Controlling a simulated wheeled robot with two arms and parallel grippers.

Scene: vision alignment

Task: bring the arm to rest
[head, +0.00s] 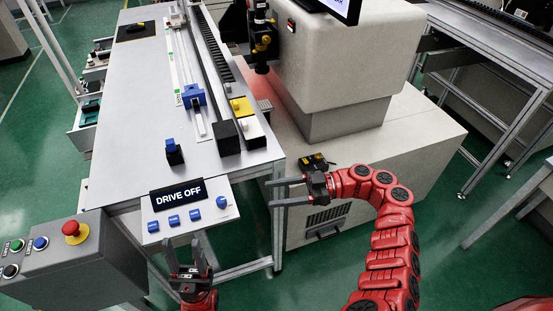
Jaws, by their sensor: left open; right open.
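My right gripper (272,191) is at the end of the red arm that curves in from the lower right. Its two grey fingers point left and are apart, with nothing between them. It is in front of the machine's base, just right of the control panel. My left gripper (187,249) is low in the picture, below the panel with the "DRIVE OFF" display. Its fingers point up and are apart, and it is empty. Most of the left arm is out of the picture.
A "DRIVE OFF" panel (178,195) with blue buttons sits at the near end of the grey table (130,120). A box with a red stop button (75,230) stands at lower left. A large beige machine (335,70) stands right of the table. Green floor is open at lower right.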

